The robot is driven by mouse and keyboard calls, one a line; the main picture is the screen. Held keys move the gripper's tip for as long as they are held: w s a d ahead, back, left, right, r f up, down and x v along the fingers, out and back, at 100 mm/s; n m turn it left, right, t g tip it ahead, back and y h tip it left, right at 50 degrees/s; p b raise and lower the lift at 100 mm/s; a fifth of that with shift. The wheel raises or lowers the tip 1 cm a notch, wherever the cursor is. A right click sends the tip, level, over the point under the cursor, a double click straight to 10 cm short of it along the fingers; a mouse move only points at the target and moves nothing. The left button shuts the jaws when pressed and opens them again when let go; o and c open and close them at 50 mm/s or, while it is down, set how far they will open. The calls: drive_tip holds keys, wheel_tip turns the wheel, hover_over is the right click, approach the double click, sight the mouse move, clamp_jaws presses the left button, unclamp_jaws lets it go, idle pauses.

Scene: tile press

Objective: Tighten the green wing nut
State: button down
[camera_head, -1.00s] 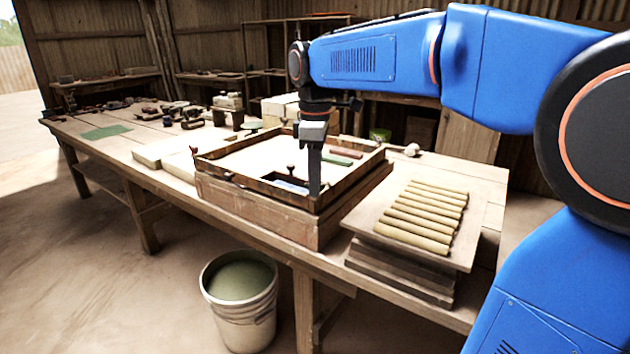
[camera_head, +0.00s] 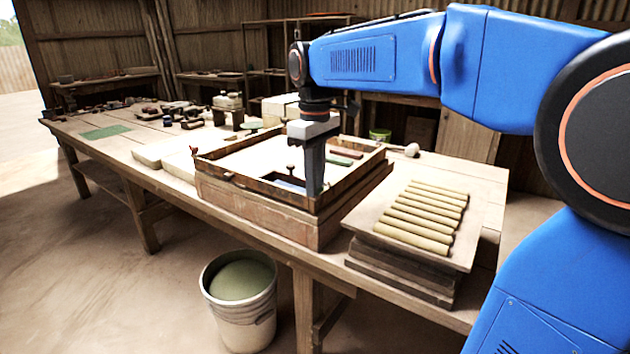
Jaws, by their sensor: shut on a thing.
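My gripper (camera_head: 314,192) points straight down at the near right part of a wooden frame (camera_head: 240,183) on the bench. Its fingers are closed together at the frame's near edge. The green wing nut does not show; the fingers hide the spot where they grip. A small red knob (camera_head: 194,150) stands at the frame's left corner, and a small dark knob (camera_head: 290,168) stands just left of my fingers. A blue patch (camera_head: 288,180) lies inside the frame beside the fingers.
The frame sits on a thick wooden block (camera_head: 255,213). A board with several tan rods (camera_head: 420,217) lies to the right. Red and green bars (camera_head: 345,153) lie inside the frame. A white bucket (camera_head: 240,315) stands on the floor in front. Pale slabs (camera_head: 165,150) lie to the left.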

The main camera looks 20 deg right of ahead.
drive_tip(key=c, duration=1.7)
unclamp_jaws()
wheel_tip(320, 180, up, 17)
drive_tip(key=shift+r, duration=0.2)
